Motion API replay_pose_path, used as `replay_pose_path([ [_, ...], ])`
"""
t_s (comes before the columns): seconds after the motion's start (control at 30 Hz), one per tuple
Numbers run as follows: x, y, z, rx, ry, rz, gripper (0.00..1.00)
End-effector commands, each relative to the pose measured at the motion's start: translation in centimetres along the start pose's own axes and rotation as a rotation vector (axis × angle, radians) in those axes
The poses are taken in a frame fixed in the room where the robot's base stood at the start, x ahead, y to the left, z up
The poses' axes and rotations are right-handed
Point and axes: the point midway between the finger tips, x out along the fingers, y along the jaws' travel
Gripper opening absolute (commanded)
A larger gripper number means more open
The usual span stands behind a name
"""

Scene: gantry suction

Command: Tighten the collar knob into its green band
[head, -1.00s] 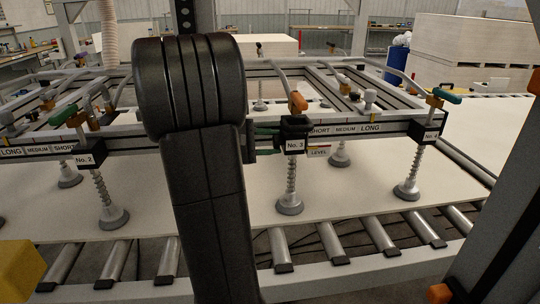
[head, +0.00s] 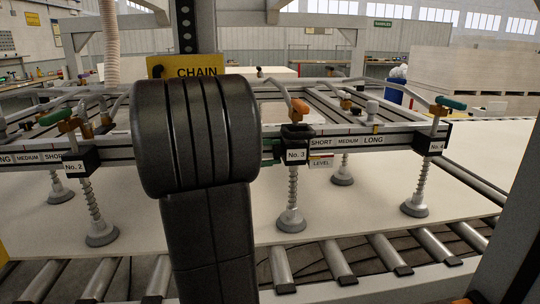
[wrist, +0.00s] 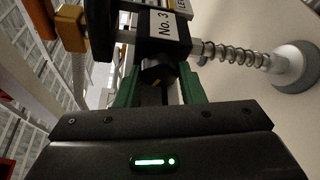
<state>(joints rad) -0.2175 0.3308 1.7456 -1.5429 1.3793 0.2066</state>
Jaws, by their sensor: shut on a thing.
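The dark collar knob (wrist: 158,72) is under the No. 3 collar block (wrist: 165,30) in the wrist view and has a small yellowish mark on its face. My gripper (wrist: 160,80) has its green fingers on either side of the knob and is shut on it. In the head view the No. 3 block (head: 296,156) sits on the front rail, above a spring-loaded suction cup (head: 291,219). My arm hides most of my gripper and the knob there. I cannot make out a green band on the collar in either view.
The No. 2 (head: 75,167) and No. 4 (head: 436,146) blocks carry suction cups on the same rail. The cups stand over a pale board (head: 350,215) on a roller conveyor (head: 383,257).

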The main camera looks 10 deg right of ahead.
Motion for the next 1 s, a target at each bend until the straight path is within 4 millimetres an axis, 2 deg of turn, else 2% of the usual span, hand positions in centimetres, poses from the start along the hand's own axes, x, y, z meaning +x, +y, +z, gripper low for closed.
replay_pose_path([
  [0.17, 0.0, -0.1, 0.0, -0.001, -0.001, -0.002, 0.13],
  [0.2, 0.0, -0.1, 0.0, -0.001, -0.001, -0.002, 0.43],
  [0.27, 0.0, -0.1, 0.0, -0.001, -0.001, -0.002, 0.55],
  [0.3, 0.0, -0.1, 0.0, -0.001, 0.0, -0.001, 0.57],
  [0.67, -0.5, 0.0, -0.1, -0.001, 0.001, 0.0, 0.57],
  [0.77, -1.6, 0.0, -0.1, -0.001, 0.003, -0.001, 0.57],
  [1.0, -6.0, 0.0, -0.1, -0.002, 0.006, 0.001, 0.57],
])
